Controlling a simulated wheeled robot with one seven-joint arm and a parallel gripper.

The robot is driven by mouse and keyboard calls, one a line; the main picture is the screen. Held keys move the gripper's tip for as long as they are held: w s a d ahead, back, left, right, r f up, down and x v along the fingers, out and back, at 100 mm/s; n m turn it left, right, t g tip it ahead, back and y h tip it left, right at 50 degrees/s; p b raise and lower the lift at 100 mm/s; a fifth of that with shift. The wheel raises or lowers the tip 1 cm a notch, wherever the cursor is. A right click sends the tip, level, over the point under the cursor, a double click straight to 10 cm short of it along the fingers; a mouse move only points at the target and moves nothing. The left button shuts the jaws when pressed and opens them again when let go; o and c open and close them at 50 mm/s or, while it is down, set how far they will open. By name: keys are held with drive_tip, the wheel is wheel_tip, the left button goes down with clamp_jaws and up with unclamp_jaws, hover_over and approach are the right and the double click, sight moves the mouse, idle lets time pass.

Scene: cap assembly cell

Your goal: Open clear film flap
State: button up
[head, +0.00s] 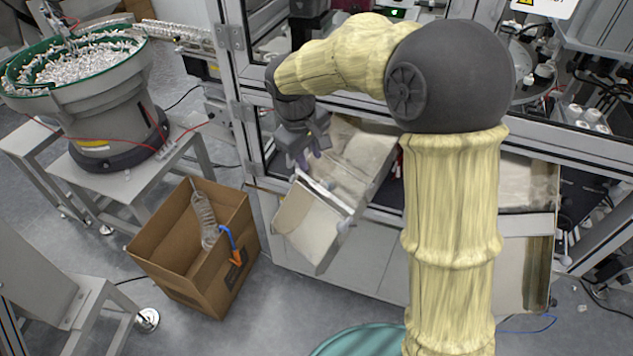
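A pale chute (308,232) slopes out of the machine's front opening, left of my arm. What looks like the clear film flap (357,160) lies at the chute's upper part, at the opening; its edges are hard to make out. My gripper (306,160) points down at the upper left side of the chute, close to the film's left edge. Whether it touches the film or chute cannot be told. Its fingers are small and dark, and their gap is unclear. My forearm hides part of the opening above the film.
A cardboard box (167,262) with a clear bottle-like item and a blue-orange tool stands left of the chute. A bowl feeder (95,95) full of small parts stands at the upper left. The machine's metal frame post (240,90) is close beside my gripper.

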sight(318, 189)
drive_tip(key=x, duration=1.1)
drive_tip(key=shift+p, duration=0.3)
drive_tip(key=shift+d+f, duration=0.1)
clamp_jaws()
